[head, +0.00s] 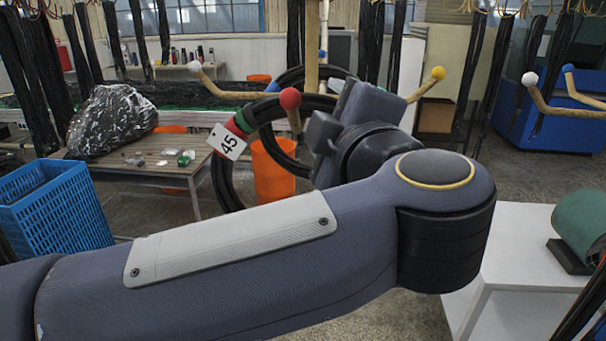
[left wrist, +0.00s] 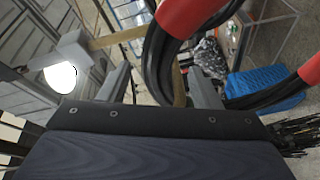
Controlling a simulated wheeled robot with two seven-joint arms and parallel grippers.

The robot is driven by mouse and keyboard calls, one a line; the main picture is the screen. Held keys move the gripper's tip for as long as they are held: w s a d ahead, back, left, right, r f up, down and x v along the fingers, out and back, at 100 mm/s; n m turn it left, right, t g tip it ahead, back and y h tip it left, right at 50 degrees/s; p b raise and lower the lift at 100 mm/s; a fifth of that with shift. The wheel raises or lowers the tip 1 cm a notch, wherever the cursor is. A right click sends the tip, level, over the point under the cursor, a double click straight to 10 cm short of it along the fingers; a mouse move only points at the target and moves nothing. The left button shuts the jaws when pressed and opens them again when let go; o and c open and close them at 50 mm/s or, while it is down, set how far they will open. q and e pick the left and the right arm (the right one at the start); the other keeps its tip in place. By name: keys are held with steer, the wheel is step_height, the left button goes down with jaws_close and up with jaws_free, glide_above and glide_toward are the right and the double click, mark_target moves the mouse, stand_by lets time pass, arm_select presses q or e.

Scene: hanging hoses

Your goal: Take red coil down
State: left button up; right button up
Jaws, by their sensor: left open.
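The red coil (head: 220,177) is a black hose loop with a red band and a white tag (head: 226,142) marked 45. It hangs at the wooden peg with a red ball end (head: 290,98). A green band shows beside the red one. My left gripper (head: 318,130) is at the right side of the loop, its fingers partly hidden by my arm. In the left wrist view, the left gripper (left wrist: 158,74) is open, with black hose (left wrist: 157,55) between or just beyond its fingers; contact cannot be told. A red band (left wrist: 190,14) is close above. The right gripper is not in view.
Other pegs have yellow (head: 438,73), white (head: 529,79) and blue balls. A blue-banded coil (head: 290,76) hangs behind. A blue crate (head: 56,212) and a wooden table (head: 180,174) stand left. A white stand (head: 515,270) with a green roll (head: 583,222) is at right.

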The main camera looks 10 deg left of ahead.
arm_select(q)
steer(key=shift+w, duration=0.15)
jaws_close()
stand_by(0.4)
